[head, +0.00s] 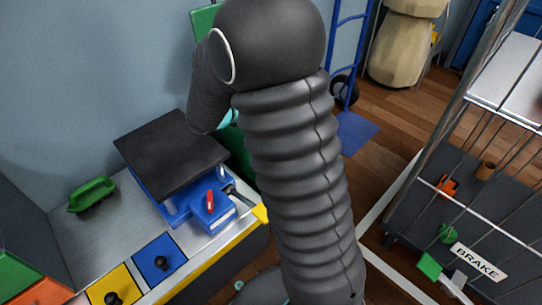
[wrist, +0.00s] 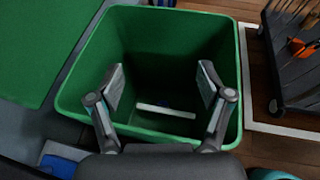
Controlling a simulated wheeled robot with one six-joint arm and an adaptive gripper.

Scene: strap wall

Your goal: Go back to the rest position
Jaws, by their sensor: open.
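My gripper (wrist: 160,92) is open and empty in the wrist view, its two fingers apart above the mouth of a green bin (wrist: 243,95). A flat white piece (wrist: 165,111) lies inside the bin, below and between the fingers. In the head view my dark ribbed arm fills the middle and hides my gripper and most of the bin.
A bench (head: 85,235) at left carries a blue device with a black plate (head: 170,150), a green-handled item (head: 92,194) and knobbed yellow and blue panels. A wire cage cart (head: 450,225) with a BRAKE label stands at right. A blue hand truck (head: 350,50) stands behind.

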